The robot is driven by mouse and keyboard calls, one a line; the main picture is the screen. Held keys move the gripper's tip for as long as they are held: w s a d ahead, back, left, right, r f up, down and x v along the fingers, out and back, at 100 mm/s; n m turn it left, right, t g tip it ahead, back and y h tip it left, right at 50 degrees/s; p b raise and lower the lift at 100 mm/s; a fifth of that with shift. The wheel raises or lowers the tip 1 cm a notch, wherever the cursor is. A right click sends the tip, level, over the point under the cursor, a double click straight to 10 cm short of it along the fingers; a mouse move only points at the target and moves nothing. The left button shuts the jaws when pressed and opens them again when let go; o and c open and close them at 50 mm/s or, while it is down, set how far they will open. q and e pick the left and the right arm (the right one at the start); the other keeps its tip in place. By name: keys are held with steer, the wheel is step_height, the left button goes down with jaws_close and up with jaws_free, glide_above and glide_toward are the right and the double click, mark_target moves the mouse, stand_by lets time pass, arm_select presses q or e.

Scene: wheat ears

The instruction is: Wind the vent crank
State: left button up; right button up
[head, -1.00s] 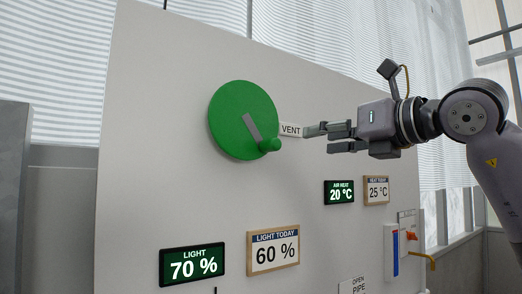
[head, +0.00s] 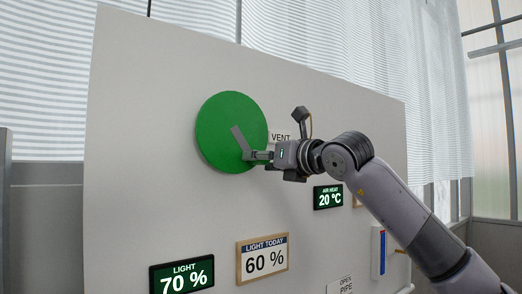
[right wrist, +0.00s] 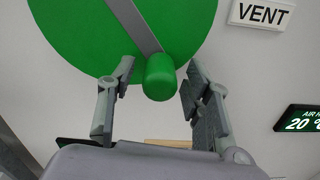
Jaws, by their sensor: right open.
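The vent crank is a green disc (head: 228,115) on the pale panel, with a grey bar (head: 240,138) across it. A green knob (right wrist: 160,77) stands out at the bar's lower end in the right wrist view. My right gripper (head: 256,156) is at the disc's lower right edge in the head view and hides the knob there. In the right wrist view my right gripper (right wrist: 157,82) is open, with one finger on each side of the knob and gaps on both sides. My left gripper is not in view.
The VENT label (right wrist: 263,14) is right of the disc, partly behind my wrist in the head view. Below are the LIGHT display (head: 181,277), the LIGHT TODAY card (head: 262,259) and the AIR HEAT display (head: 328,197). The panel left of the disc is clear.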

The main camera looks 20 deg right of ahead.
steer(key=shift+w+a, duration=0.15)
steer(key=shift+w, duration=0.25)
steer(key=shift+c, duration=0.2)
jaws_close()
stand_by(0.5)
